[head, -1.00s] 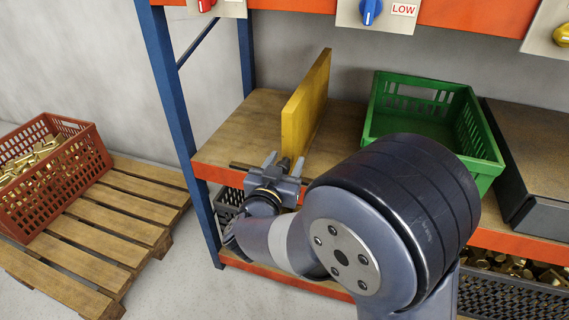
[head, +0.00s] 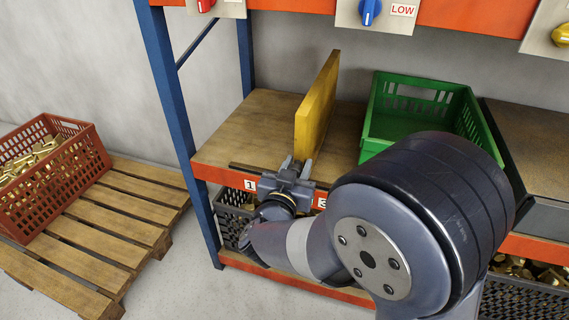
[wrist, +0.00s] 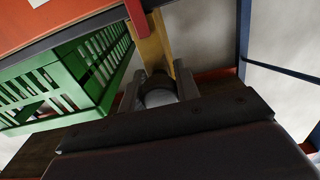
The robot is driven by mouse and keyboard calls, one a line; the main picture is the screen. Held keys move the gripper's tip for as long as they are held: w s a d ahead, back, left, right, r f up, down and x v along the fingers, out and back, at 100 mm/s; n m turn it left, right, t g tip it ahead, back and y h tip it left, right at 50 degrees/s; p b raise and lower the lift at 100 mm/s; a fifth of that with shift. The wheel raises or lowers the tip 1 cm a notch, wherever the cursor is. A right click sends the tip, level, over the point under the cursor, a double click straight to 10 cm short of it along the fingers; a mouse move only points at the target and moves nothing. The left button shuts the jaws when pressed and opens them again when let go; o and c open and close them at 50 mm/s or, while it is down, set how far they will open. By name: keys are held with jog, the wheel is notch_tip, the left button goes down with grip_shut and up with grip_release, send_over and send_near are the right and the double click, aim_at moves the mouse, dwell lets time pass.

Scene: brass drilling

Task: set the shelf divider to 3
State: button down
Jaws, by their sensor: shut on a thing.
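The yellow shelf divider (head: 316,105) stands upright on the wooden shelf, left of the green crate. My gripper (head: 297,168) is at the front edge of the shelf, shut on the divider's front end. In the wrist view, the divider (wrist: 152,45) rises between the fingers of my gripper (wrist: 158,92). On the orange shelf edge, a label 1 (head: 250,185) shows left of my gripper and a label 3 (head: 322,203) shows just right of it. Any label between them is hidden behind my gripper.
The green crate (head: 473,125) stands on the shelf right of the divider, with a narrow strip of bare shelf between. A blue post (head: 178,130) bounds the shelf at left. Knob panels hang above. A red crate (head: 80,172) sits on a pallet at far left.

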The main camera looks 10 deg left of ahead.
jog(key=d, duration=0.7)
jog(key=shift+s, duration=0.25)
jog(key=c, duration=1.1)
grip_release()
jog(key=shift+s+a+p, duration=0.15)
jog(key=shift+s+p, duration=0.25)
jog(key=shift+s, duration=1.4)
jog(key=shift+s+a+p, duration=0.15)
jog(key=shift+s+p, duration=0.25)
jog(key=shift+s, duration=1.4)
jog(key=shift+s+a+p, duration=0.15)
jog(key=shift+s+p, duration=0.25)
jog(key=shift+s, duration=1.4)
